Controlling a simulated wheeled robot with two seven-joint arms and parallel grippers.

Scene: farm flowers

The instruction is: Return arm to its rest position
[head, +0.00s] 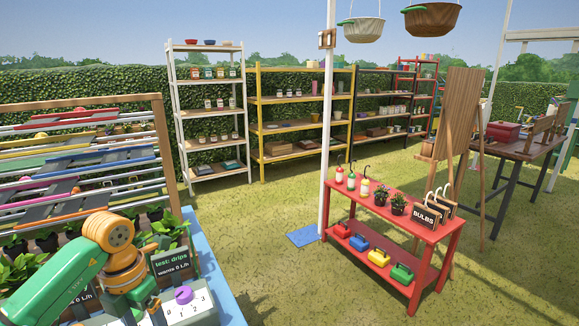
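My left arm, green with orange joints, comes in from the lower left and bends down over the blue-topped bench (210,285). My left gripper (145,314) is at the bottom edge of the view, pointing down, partly cut off; whether it is open or shut is unclear. It is just left of a purple knob (183,295) on a white numbered dial plate (190,312), seemingly apart from the knob. A dark sign (172,265) reading "test: drips" stands behind the knob. My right gripper is not in view.
Potted plants (20,270) and a slatted rack with coloured bars (75,160) crowd around my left arm. A red table (390,225) with bottles, plants and coloured boxes stands right of centre, beside a white post (326,130).

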